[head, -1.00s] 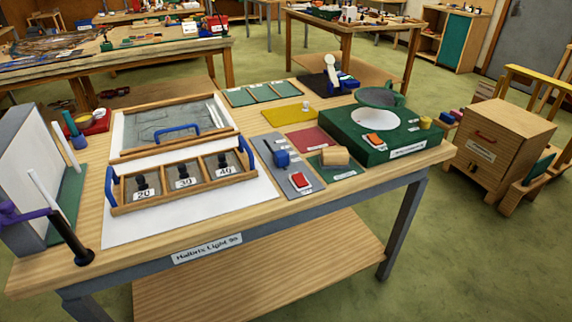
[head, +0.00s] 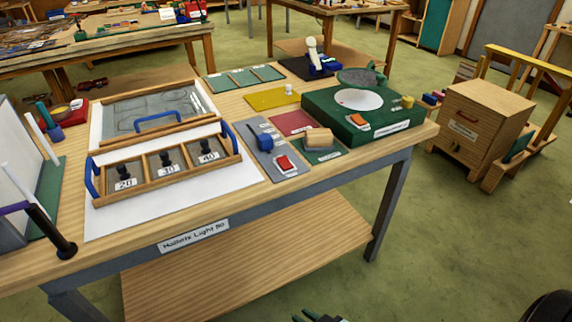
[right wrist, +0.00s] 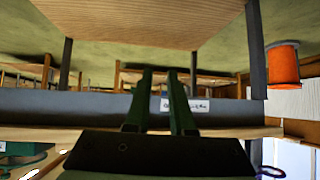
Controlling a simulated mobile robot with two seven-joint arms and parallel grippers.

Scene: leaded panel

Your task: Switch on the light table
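My right gripper (head: 320,317) just enters at the bottom edge, in front of the bench and away from the switch. In the right wrist view, its two dark green fingers (right wrist: 159,72) stand apart and empty. My left gripper is not seen.
A green box (head: 325,108) with a white disc and an orange-red switch (head: 357,120) stands right of the grey plate. A tan block (head: 319,138) lies between. A wooden cabinet (head: 480,122) stands right of the bench. The floor in front is clear.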

